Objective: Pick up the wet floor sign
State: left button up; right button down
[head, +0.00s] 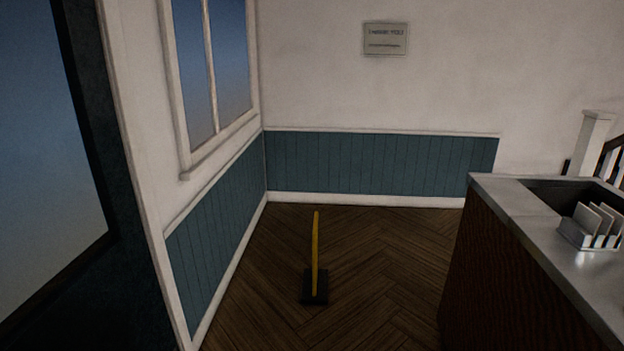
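The wet floor sign (315,252) shows in the head view as a thin yellow upright panel, seen nearly edge-on. It stands on a small dark base (314,287) on the wooden floor, a little below the middle of the view. It is upright with a slight curve or lean near its top. Its face and any writing cannot be read from here. Neither of my grippers is in view.
A counter (520,215) with a metal top stands at the right, holding a small rack with white cards (593,222). A wall with blue panelling (215,235) runs along the left, another (380,165) across the back. Wooden floor (385,290) around the sign is clear.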

aim_at(315, 281)
jog(key=i, duration=1.65)
